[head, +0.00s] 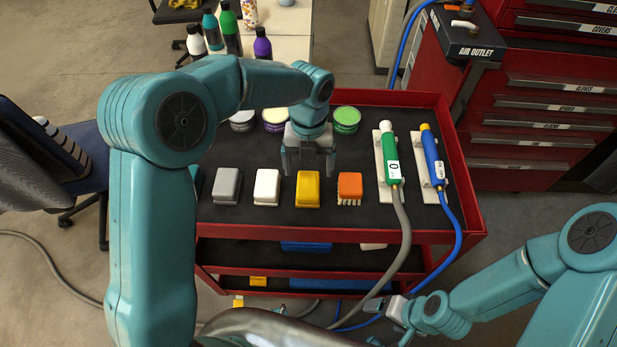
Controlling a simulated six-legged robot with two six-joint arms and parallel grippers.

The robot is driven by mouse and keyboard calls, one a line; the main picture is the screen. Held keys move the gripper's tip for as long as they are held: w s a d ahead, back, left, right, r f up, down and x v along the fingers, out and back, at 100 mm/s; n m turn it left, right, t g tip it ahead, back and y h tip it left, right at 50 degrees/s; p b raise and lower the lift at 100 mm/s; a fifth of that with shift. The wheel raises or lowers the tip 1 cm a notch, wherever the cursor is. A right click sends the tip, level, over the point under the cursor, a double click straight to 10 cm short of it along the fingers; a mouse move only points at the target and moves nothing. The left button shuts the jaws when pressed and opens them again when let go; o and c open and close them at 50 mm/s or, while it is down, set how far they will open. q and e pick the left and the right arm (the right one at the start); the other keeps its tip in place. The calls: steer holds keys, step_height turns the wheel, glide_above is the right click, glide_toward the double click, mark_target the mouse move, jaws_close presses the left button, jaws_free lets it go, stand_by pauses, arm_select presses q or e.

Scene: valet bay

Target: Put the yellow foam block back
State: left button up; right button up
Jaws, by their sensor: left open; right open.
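The yellow foam block (307,191) sits on the dark top of the red trolley (340,234), in a row between a white block (267,187) and an orange block with a bristled edge (350,187). My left gripper (308,172) is open, pointing down, with its fingers at the far edge of the yellow block. I cannot tell how high above the top it is or whether it touches the block. My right gripper (386,308) is low at the front of the trolley, away from the blocks, and holds nothing that I can see.
Round tins, including a green one (346,119), stand behind. A green tool (389,155) and a blue tool (433,157) with hoses lie in white holders on the right. Lower shelves hold blue and yellow items.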

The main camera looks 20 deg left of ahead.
mark_target(309, 178)
arm_select(q)
steer(key=r, duration=0.6)
steer(key=shift+w+a, duration=0.1)
steer(key=shift+w, duration=0.2)
